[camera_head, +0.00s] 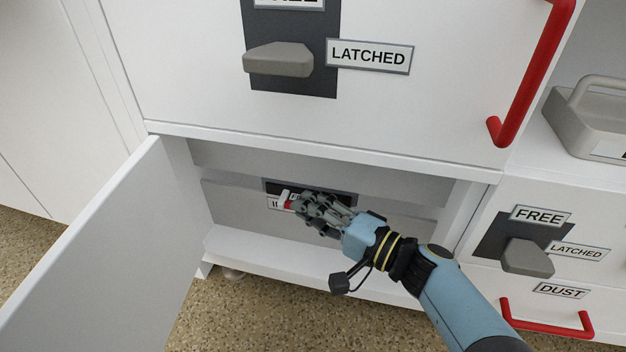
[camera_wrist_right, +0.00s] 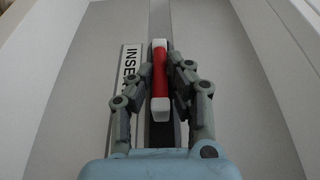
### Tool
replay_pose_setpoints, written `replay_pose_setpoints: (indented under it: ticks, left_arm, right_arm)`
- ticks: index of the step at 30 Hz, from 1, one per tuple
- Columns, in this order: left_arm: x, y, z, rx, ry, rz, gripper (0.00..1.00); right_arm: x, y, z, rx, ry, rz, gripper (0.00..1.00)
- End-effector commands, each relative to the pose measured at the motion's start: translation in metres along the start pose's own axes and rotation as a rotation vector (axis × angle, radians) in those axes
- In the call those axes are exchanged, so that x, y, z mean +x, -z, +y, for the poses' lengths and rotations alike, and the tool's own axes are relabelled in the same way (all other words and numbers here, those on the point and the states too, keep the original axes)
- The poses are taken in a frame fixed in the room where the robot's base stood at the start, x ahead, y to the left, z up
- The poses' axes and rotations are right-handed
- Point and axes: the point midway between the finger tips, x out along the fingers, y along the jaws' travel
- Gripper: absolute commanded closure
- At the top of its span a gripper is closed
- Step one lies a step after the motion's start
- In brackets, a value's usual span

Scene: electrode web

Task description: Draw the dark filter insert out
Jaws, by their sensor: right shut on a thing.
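My right gripper (camera_head: 303,205) reaches into the open lower compartment. Its fingers are closed around a red bar handle with white ends (camera_head: 285,197), which also shows between the fingers in the right wrist view (camera_wrist_right: 160,75). The handle is on the front of the insert, a grey panel (camera_head: 232,205) with a dark plate (camera_head: 272,186) behind the handle. A white label reading "INSE…" (camera_wrist_right: 130,75) sits beside the handle, its end hidden by a finger. The hand covers part of the plate. My left gripper is not in view.
The white compartment door (camera_head: 110,240) stands open at the left. Above are a grey latch (camera_head: 278,60) marked LATCHED and a red handle (camera_head: 530,75). At the right are another latch (camera_head: 527,257) and a red DUST drawer handle (camera_head: 545,318). Speckled floor (camera_head: 260,315) lies clear in front.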

Motion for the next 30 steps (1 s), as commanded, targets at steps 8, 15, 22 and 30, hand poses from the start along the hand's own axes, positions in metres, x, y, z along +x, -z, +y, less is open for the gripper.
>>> replay_pose_setpoints:
  ticks: [8,15,22,30]
  left_arm:
    - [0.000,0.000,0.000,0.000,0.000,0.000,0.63]
    - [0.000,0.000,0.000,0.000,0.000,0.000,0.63]
    - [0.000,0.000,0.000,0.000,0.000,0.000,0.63]
    - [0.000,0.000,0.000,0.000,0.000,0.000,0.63]
  right_arm:
    - [-0.001,0.000,0.001,0.000,-0.001,0.000,1.00]
    - [-0.002,-0.004,0.001,0.001,-0.001,0.000,1.00]
    - [-0.003,-0.007,0.001,0.001,-0.001,0.000,1.00]
    - [-0.005,-0.011,0.001,0.001,-0.001,0.000,1.00]
